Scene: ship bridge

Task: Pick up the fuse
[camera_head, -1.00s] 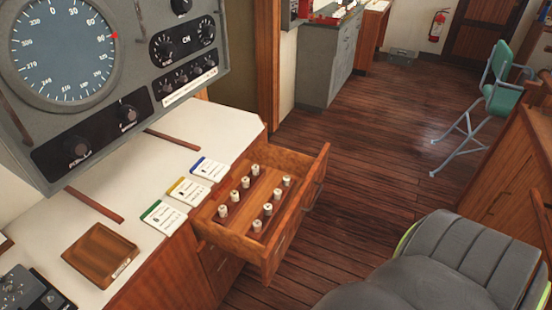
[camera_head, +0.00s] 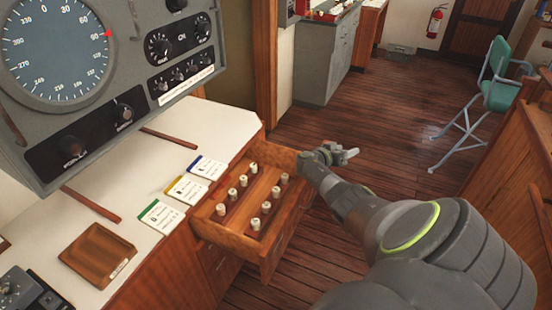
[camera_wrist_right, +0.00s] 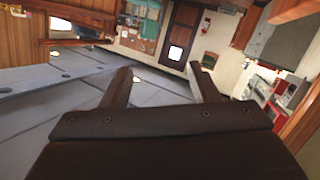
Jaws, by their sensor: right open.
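Several small white fuses stand upright in two rows in an open wooden drawer (camera_head: 215,233). One fuse (camera_head: 254,168) is at the far end of the left row, and another fuse (camera_head: 284,178) is at the far end of the right row. My right gripper (camera_head: 352,153) is beyond the drawer's far right corner, apart from the fuses. In the right wrist view its two fingers (camera_wrist_right: 163,85) are spread with nothing between them. My forearm hides part of the drawer's front. My left gripper is not in view.
Three cards with blue (camera_head: 207,168), yellow (camera_head: 187,188) and green (camera_head: 161,216) edges lie on the white counter (camera_head: 225,125) beside the drawer. A brown wooden tray (camera_head: 97,254) sits nearer. A radar console (camera_head: 130,90) overhangs the counter. A teal chair (camera_head: 497,80) stands far right on open floor.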

